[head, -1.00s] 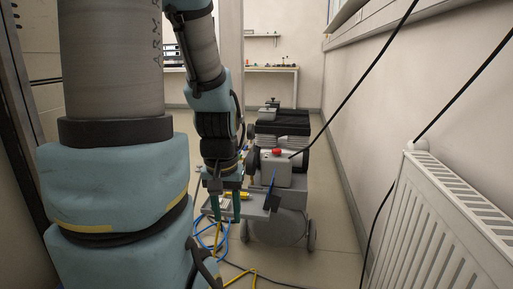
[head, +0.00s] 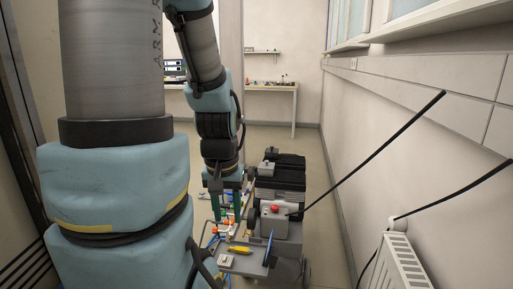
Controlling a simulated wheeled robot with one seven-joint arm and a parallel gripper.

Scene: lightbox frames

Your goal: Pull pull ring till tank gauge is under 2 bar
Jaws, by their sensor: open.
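The compressor (head: 273,229) stands on the floor right of centre, with a grey housing, a red knob (head: 275,209) on top and a dark ribbed motor behind. Its tank is mostly hidden under a grey shelf (head: 250,262) that carries a yellow-handled item (head: 239,250). I cannot make out the pull ring or the tank gauge at this size. My gripper (head: 227,207) points down just left of the compressor's housing, its two green fingers apart with nothing seen between them. I cannot tell its exact distance from the compressor.
Orange fittings and blue hoses (head: 224,228) lie below and around my fingers. A black cable (head: 370,155) slants up right from the compressor. A white radiator (head: 402,262) stands by the right wall. A table (head: 270,87) stands at the back, with open floor before it.

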